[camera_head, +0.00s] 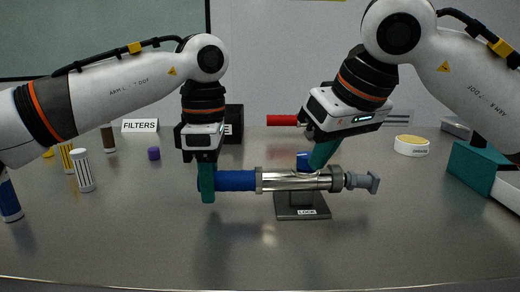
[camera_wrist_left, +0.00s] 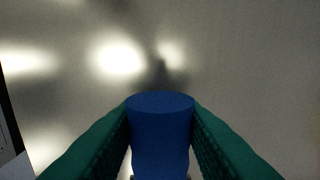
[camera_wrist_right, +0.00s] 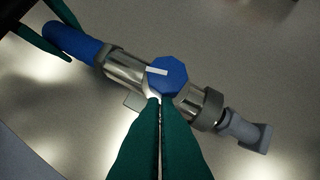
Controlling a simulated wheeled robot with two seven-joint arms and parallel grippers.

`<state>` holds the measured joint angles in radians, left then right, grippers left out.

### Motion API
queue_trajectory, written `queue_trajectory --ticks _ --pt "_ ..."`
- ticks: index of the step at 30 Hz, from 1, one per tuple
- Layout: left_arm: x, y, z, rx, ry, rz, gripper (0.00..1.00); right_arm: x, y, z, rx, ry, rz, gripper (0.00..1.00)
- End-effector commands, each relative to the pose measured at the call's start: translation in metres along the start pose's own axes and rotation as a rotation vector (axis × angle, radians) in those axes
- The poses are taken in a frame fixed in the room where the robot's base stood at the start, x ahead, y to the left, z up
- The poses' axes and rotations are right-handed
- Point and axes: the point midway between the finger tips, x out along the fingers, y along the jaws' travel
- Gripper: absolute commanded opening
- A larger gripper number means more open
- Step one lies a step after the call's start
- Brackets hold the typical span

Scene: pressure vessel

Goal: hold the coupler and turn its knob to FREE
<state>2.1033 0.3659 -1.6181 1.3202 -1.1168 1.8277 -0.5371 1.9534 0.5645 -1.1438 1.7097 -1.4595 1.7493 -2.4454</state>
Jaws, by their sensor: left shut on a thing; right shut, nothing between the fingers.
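The coupler (camera_head: 297,181) is a silver metal body lying level over a dark stand labelled LOCK (camera_head: 303,212). Its blue handle (camera_head: 236,181) points left and a grey end piece (camera_head: 365,181) points right. My left gripper (camera_head: 207,190) is shut on the blue handle (camera_wrist_left: 160,130) near its free end. The blue knob (camera_wrist_right: 167,76) with a white pointer line sits on the body.
Striped bottles (camera_head: 83,170), a purple cap (camera_head: 154,153) and a FILTERS sign (camera_head: 140,126) stand at the left. A red-handled tool (camera_head: 283,120) is behind the coupler. A yellow-and-white roll (camera_head: 411,145) and a teal block (camera_head: 473,168) are at the right. The table front is clear.

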Motion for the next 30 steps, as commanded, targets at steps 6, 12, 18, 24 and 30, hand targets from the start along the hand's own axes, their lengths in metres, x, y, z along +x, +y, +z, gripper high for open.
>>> queue_trajectory --ticks 6,12,18,24,30 --pt "-0.0001 0.0016 -0.0024 0.011 0.002 0.001 0.0 0.0013 0.0052 0.0023 -0.002 -0.003 0.002 0.0" --pt "-0.0002 0.002 -0.0028 0.013 0.003 0.002 0.0 0.0017 0.006 0.0028 0.0 -0.003 0.001 0.0" --pt "-0.0004 0.0023 -0.0031 0.015 0.003 0.002 0.0 0.0017 0.0058 0.0029 0.0 -0.004 0.001 0.0" --pt "-0.0005 0.0025 -0.0033 0.016 0.003 0.002 0.0 0.0012 0.006 0.0018 0.0 -0.004 0.001 0.0" --pt "-0.0005 0.002 -0.0028 0.013 0.003 0.002 0.0 -0.0019 0.0076 -0.0037 0.001 -0.002 0.0 0.0"
